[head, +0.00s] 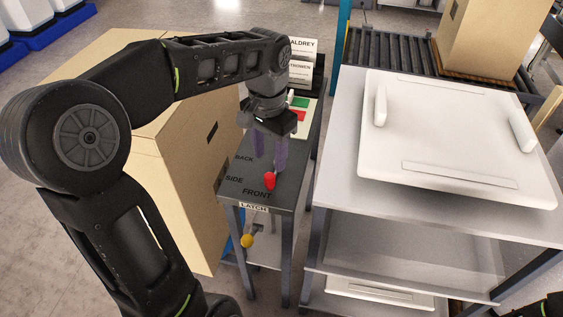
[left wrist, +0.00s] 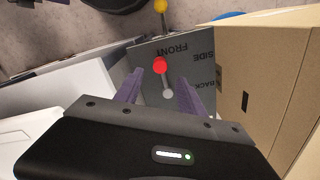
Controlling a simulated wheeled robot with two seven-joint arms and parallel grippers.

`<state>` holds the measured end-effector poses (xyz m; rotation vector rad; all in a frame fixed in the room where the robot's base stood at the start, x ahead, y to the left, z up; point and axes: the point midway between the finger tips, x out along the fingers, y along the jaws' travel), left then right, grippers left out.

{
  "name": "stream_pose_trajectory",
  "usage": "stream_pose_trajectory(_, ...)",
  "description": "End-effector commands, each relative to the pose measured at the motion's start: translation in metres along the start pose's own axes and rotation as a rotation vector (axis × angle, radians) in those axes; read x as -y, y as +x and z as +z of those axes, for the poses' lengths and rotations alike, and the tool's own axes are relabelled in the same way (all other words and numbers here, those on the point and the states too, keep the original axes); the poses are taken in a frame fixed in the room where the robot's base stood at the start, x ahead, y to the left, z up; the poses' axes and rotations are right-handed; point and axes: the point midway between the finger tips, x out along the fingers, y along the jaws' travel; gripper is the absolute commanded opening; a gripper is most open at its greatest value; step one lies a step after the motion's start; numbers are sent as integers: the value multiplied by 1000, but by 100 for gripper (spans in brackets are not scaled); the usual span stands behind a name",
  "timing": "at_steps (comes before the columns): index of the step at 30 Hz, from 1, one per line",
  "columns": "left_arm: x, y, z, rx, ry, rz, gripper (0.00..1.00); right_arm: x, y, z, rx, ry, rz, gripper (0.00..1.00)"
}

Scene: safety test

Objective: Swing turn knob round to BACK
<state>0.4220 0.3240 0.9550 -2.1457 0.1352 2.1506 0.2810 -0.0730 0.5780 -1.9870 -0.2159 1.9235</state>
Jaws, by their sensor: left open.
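The turn knob is a red-tipped lever (head: 270,181) on the dark top of a narrow stand (head: 234,185) lettered BACK, SIDE and FRONT. Its red end lies by the word FRONT. In the left wrist view the red knob (left wrist: 160,65) sits on a grey shaft that runs to a round pivot (left wrist: 168,94). My left gripper (head: 270,160) points down over the stand top, open. In the left wrist view its purple fingers (left wrist: 158,92) stand apart on either side of the lever shaft; I cannot tell whether they touch it. My right gripper is not in view.
A yellow-knobbed lever (head: 247,240) hangs below a LATCH label on the stand's front. A large cardboard box (head: 182,165) stands close on the left. A white table (head: 335,190) with a white lidded panel (head: 455,140) is on the right. Red and green patches (head: 299,109) are behind the gripper.

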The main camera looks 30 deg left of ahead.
Motion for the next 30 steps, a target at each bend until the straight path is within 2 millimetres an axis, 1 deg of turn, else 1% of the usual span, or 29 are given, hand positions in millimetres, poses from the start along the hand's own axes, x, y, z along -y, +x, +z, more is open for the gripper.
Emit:
stream_pose_trajectory(9,0,0,0,0,0,0,47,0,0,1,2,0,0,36)
stream_pose_trajectory(14,0,8,0,2,0,1,47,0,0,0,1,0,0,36)
stream_pose_trajectory(17,0,20,1,4,0,2,47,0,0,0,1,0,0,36)
stream_pose_trajectory(24,-1,57,1,3,-1,2,47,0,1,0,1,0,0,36)
stream_pose_trajectory(27,0,69,1,2,-1,1,47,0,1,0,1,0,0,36)
stream_pose_trajectory(30,0,76,0,1,-1,1,47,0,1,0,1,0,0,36)
